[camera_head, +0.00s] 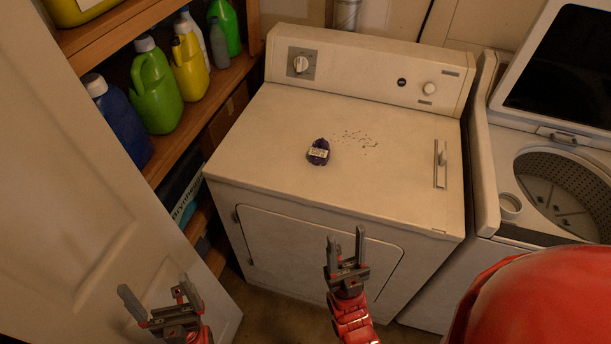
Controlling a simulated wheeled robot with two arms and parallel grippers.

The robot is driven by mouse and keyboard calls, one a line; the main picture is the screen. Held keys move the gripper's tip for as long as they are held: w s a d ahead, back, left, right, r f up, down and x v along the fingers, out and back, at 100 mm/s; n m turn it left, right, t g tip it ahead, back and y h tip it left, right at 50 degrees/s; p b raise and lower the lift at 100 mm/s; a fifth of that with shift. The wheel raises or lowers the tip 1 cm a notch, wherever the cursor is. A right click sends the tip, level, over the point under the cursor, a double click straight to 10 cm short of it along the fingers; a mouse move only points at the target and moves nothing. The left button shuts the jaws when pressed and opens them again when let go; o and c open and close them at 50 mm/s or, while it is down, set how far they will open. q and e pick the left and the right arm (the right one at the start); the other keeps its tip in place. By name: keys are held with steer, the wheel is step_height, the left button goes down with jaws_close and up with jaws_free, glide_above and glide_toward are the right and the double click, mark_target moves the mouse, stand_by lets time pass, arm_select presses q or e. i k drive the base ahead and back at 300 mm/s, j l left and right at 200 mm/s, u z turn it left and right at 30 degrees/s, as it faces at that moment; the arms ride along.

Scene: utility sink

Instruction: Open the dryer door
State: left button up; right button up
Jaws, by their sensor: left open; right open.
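The white dryer (390,190) stands in the middle of the view. Its door (290,245) is a panel low on the front face and looks shut, with hinges on its left edge. My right gripper (346,250) is open and empty, and it covers part of the door's right half from my viewpoint. I cannot tell how far it is from the door. My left gripper (158,302) is open and empty at the lower left, left of the dryer and in front of the white room door.
A white room door (70,190) fills the left side. A wooden shelf (215,88) holds several bottles. A top-loading washer (490,170) with its lid up stands right of the dryer. A small dark item (318,152) lies on the dryer top. A red rounded shape covers the lower right.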

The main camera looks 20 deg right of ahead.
mark_target(281, 246)
steer(key=k+l+z, duration=0.1)
steer(key=k+l, duration=0.6)
steer(key=l, duration=0.1)
